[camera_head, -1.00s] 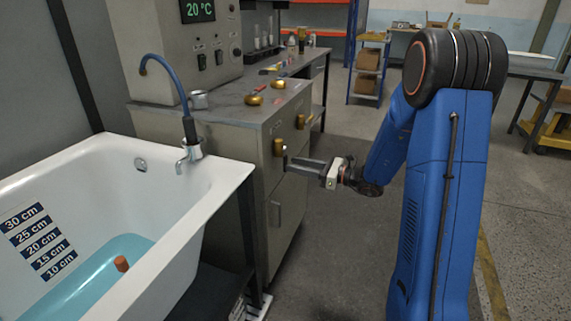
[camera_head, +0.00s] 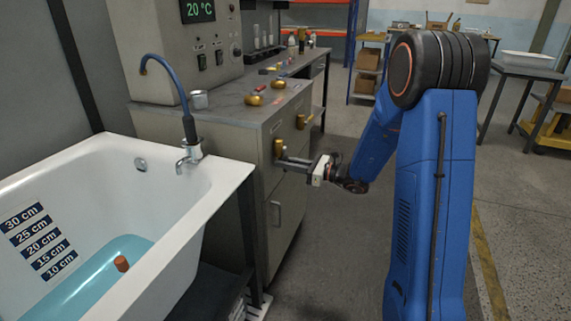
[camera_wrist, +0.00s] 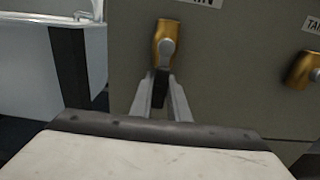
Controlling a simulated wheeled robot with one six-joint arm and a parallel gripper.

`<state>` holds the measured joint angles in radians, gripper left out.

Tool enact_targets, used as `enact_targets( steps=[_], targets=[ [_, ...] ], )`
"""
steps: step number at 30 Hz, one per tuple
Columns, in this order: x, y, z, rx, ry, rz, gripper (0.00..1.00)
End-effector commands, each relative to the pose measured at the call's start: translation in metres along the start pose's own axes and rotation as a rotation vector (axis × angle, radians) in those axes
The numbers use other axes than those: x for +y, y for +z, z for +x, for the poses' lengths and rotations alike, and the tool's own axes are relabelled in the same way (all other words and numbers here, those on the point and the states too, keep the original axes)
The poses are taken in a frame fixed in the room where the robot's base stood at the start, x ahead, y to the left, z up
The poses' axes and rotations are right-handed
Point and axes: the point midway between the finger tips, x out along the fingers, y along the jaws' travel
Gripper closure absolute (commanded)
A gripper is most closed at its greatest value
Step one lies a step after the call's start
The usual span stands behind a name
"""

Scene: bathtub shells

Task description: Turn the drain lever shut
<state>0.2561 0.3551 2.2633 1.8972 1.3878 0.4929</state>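The drain valve (camera_wrist: 165,38) is a brass body on the cabinet's side panel, under a label partly cut off that ends in "IN". It also shows in the head view (camera_head: 279,147). Its dark lever (camera_wrist: 160,90) hangs down from a grey hub. My gripper (camera_wrist: 160,84) reaches toward the panel with one finger on each side of the lever. The gap between the fingers is narrow, and I cannot tell whether they press on the lever. In the head view my gripper (camera_head: 283,161) is just below the brass body.
A second brass valve (camera_wrist: 303,70) sits to the right on the same panel (camera_wrist: 230,70). The white bathtub (camera_head: 215,175) holds shallow blue water (camera_head: 100,275) and an orange-brown plug-like piece (camera_head: 121,264). A blue-hosed tap (camera_head: 188,155) stands at its rim. Open floor (camera_head: 335,235) lies right of the cabinet.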

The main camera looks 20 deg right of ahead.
Motion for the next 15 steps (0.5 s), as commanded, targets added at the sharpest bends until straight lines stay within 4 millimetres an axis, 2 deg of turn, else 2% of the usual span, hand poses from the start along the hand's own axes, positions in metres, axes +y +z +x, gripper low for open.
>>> enact_targets(
  steps=[8,15],
  targets=[
    [-0.0016,-0.0001,-0.0002,0.000,0.000,-0.028,1.00],
    [-0.0083,0.0003,-0.0002,0.000,0.001,-0.153,1.00]
  ],
)
